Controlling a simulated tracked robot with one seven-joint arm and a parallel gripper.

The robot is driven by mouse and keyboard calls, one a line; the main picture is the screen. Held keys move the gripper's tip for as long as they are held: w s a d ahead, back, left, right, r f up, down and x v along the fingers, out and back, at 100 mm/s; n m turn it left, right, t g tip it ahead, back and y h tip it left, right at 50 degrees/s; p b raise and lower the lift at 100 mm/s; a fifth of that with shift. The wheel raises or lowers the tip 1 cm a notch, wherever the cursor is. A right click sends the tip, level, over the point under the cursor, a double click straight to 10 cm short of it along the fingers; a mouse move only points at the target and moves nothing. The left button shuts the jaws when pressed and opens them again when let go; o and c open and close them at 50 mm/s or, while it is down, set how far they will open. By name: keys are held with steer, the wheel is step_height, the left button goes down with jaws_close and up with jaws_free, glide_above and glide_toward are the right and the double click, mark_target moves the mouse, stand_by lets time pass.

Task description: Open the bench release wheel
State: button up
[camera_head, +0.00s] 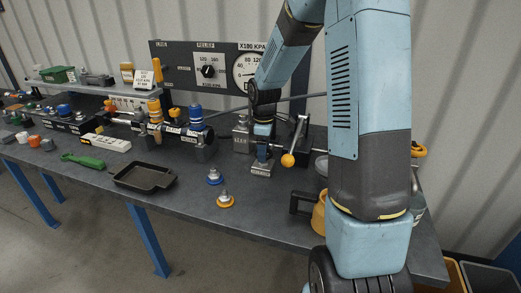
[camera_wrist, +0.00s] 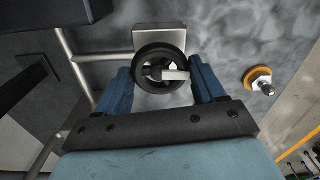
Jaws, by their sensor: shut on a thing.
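The bench release wheel (camera_wrist: 141,78) is a small black handwheel with a pale spoke or hub bar, seen from above in the wrist view. It sits in front of a light grey block (camera_wrist: 160,35). My gripper (camera_wrist: 162,72) has its two blue fingers on either side of the wheel, shut on its rim. The wheel itself is hard to make out there, hidden by the fingers.
A yellow-ringed coupler (camera_head: 225,200) and a blue-ringed one (camera_head: 215,177) stand in front to the left. A black tray (camera_head: 144,178) lies farther left. A gauge panel (camera_head: 208,68) stands behind.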

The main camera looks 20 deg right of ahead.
steer(key=shift+w+d+r+n, duration=0.1)
steer(key=shift+w+d+n, duration=0.1)
steer(key=shift+n, duration=0.1)
stand_by(0.4)
steer(key=o, duration=0.8)
steer(key=shift+o, duration=1.2)
steer(key=shift+s, duration=0.1)
steer(key=shift+a, duration=0.1)
step_height(320, 180, up, 14)
steer(key=shift+f, duration=0.25)
